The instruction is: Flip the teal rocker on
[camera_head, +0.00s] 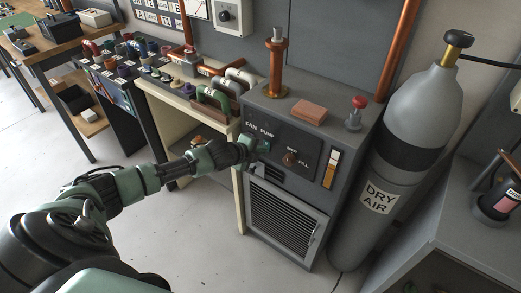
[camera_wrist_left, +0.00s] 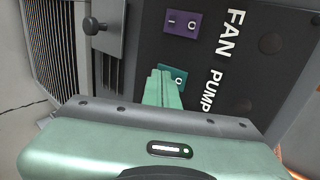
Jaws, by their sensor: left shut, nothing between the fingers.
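The teal rocker (camera_wrist_left: 180,73) sits on the dark panel beside the PUMP label in the left wrist view. Its O mark shows, and its other end is hidden behind my fingers. My left gripper (camera_wrist_left: 161,74) is shut and empty, with its fingertips over that hidden end. I cannot tell whether they touch or press it. In the head view my left gripper (camera_head: 262,146) reaches the front panel of the grey cabinet (camera_head: 340,128) and covers most of the rocker area. My right gripper is not in view.
A purple rocker (camera_wrist_left: 182,23) marked I and O sits close by, beside the FAN label. A brown knob (camera_head: 291,158) is right of my gripper. A louvred grille (camera_head: 283,222) is below. A grey DRY AIR cylinder (camera_head: 385,165) stands right of the cabinet.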

